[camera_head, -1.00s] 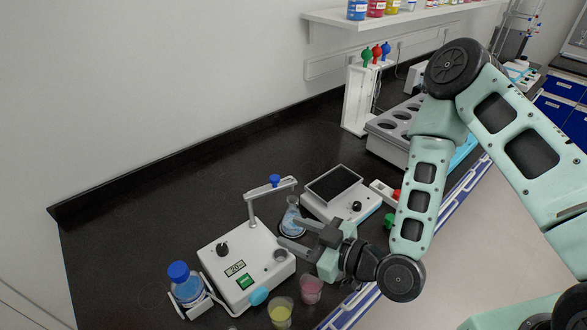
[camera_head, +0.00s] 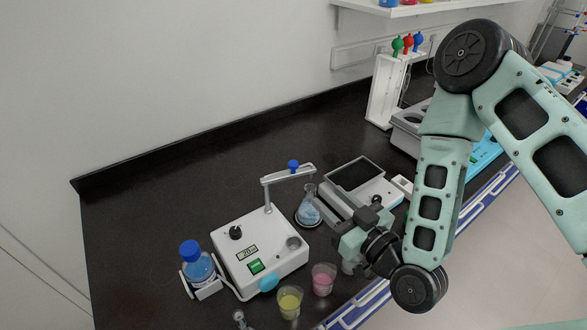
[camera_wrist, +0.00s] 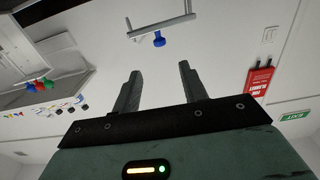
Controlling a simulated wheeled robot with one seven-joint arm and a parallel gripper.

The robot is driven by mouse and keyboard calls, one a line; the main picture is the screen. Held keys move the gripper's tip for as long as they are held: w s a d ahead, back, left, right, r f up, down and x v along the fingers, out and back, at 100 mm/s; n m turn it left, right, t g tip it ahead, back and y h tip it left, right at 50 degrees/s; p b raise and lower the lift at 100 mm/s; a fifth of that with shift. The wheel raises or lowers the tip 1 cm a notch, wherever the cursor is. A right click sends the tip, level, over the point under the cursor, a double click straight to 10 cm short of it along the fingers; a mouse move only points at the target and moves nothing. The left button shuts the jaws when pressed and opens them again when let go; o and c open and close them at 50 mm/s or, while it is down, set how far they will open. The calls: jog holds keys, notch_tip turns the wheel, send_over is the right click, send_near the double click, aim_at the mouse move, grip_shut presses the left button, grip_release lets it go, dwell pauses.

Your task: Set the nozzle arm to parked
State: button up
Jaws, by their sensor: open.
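The nozzle arm (camera_head: 288,174) is a thin silver bar with a blue knob (camera_head: 293,165) on top, carried on a post (camera_head: 268,198) at the back of a white dispenser box (camera_head: 258,252). The bar points right, with its free end above the neck of a conical flask of blue liquid (camera_head: 307,206). My gripper (camera_head: 336,198) is open and empty, right of the flask and near the balance. In the wrist view, my gripper (camera_wrist: 158,72) has its fingers apart, with the nozzle arm (camera_wrist: 160,25) and blue knob (camera_wrist: 159,40) ahead, not touched.
A balance (camera_head: 362,190) stands behind my gripper. A yellow cup (camera_head: 289,303) and pink cup (camera_head: 323,279) stand at the dispenser's front right. A blue-capped bottle (camera_head: 196,262) sits left of it. The counter behind the dispenser is clear.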

aim_at(296, 168)
jog(key=p+x, duration=0.4)
jog(key=x, duration=1)
jog(key=shift+w+a, duration=0.1)
jog(key=shift+w, duration=0.05)
grip_shut()
